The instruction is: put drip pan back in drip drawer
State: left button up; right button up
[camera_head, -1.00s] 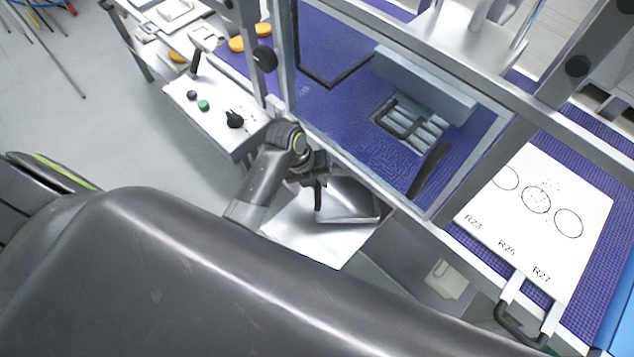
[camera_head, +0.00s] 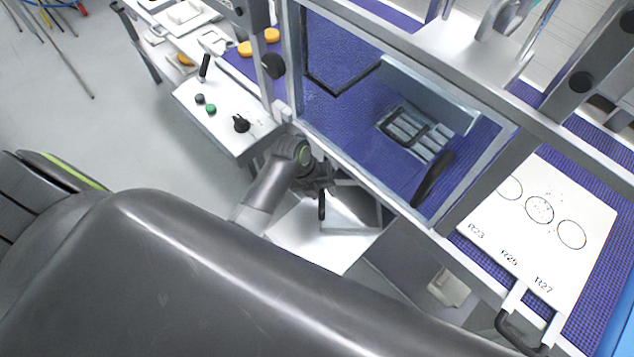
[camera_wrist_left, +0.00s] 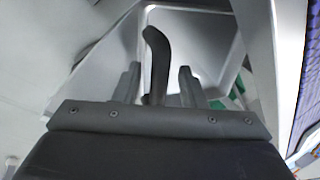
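The drip pan (camera_head: 368,222), a shiny grey metal tray with a raised rim, sits below the front edge of the glazed cabinet in the head view. It also fills the upper middle of the left wrist view (camera_wrist_left: 195,25). Its dark curved handle (camera_wrist_left: 156,60) stands up between the fingers of my left gripper (camera_wrist_left: 159,88). Gaps show on both sides of the handle, so the fingers are open around it. In the head view my left gripper (camera_head: 318,186) is at the pan's left side. A white surface (camera_head: 315,240), perhaps the drip drawer, lies under and beside the pan. How the pan is seated is unclear.
The glazed cabinet (camera_head: 365,140) with a dark handle stands just behind the pan. A control box (camera_head: 222,115) with knobs is at the left. A white board with circles (camera_head: 545,225) lies at the right. Open floor (camera_head: 90,120) is at the far left.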

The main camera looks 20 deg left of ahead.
pick_arm(q)
jog(key=b+v, duration=0.1)
jog(key=v, duration=1)
jog(key=shift+r, duration=0.35)
jog(key=shift+s+a, duration=0.1)
